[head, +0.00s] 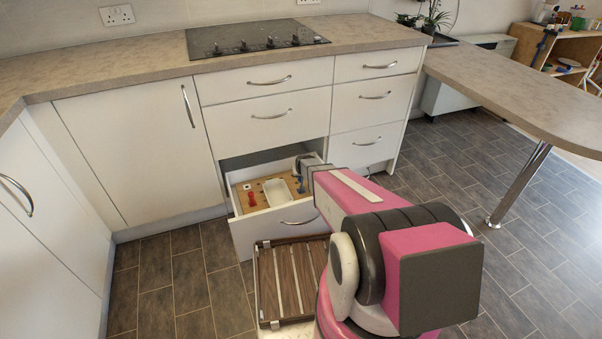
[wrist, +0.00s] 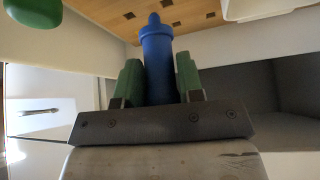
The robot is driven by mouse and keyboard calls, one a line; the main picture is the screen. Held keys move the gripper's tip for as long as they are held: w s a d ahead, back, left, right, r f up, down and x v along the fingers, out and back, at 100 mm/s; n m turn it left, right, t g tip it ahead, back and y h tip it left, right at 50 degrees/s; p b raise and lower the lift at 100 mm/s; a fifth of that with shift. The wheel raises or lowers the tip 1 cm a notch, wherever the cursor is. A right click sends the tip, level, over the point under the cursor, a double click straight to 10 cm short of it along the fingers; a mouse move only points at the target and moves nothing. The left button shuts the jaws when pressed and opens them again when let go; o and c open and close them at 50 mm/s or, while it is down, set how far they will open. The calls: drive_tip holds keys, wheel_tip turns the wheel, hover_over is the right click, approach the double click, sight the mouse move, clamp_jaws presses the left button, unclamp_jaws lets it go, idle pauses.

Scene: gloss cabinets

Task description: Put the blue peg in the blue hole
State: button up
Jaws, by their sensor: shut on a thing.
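The blue peg (wrist: 158,50) is upright in the picture between the green finger pads of my gripper (wrist: 158,80) in the wrist view. My gripper is shut on it. The peg's narrow tip shows against a wooden board (wrist: 100,8) with several small dark holes (wrist: 176,23); whether they touch I cannot tell. Which hole is the blue one cannot be told. In the head view the board (head: 241,199) lies in an open drawer (head: 262,222), and my gripper (head: 300,180) is at the drawer's right part; the peg is not discernible there.
A red piece (head: 251,200) stands on the board's left part, beside a white tray (head: 278,192). A rounded green thing (wrist: 33,12) shows at the wrist view's upper left. The drawer walls surround the board. A brown slatted surface (head: 285,283) lies before the drawer.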

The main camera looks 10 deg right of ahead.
drive_tip(key=shift+f, duration=2.55)
drive_tip(key=shift+f, duration=1.45)
idle(0.4)
drive_tip(key=o, duration=1)
drive_tip(key=shift+s+r, duration=0.1)
drive_tip(key=shift+r, duration=0.05)
drive_tip(key=v, duration=1)
drive_tip(key=shift+s+r, duration=0.2)
drive_tip(key=shift+r, duration=0.05)
